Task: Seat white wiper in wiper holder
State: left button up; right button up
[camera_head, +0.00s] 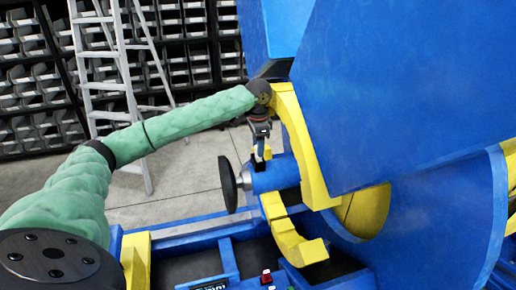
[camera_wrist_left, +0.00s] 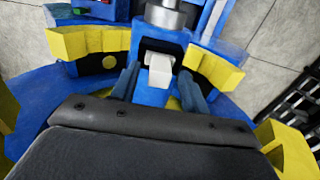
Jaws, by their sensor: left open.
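The white wiper (camera_wrist_left: 160,70) shows in the left wrist view as a small pale block at the dark opening of a blue housing, which looks like the wiper holder (camera_wrist_left: 152,95). I cannot tell how deep the wiper sits in it. My left gripper (camera_wrist_left: 160,82) is open, its two dark fingers on either side of the wiper, with gaps visible. In the head view my left gripper (camera_head: 262,150) hangs beside a yellow curved arm of the blue machine; the wiper cannot be made out there. My right gripper is not in view.
Large blue panels (camera_head: 400,90) fill the right. Yellow curved pieces (camera_wrist_left: 88,42) flank the housing closely on both sides. A round black handwheel (camera_head: 228,184) stands just left of the machine. A ladder (camera_head: 105,80) and bin shelves (camera_head: 30,80) stand behind open floor.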

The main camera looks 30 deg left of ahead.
pick_arm(q)
notch_tip(320, 180, up, 6)
jog(key=b, duration=0.3)
jog(key=shift+f, duration=0.25)
jog(key=shift+r+b, duration=0.95)
jog(key=shift+r, duration=1.9)
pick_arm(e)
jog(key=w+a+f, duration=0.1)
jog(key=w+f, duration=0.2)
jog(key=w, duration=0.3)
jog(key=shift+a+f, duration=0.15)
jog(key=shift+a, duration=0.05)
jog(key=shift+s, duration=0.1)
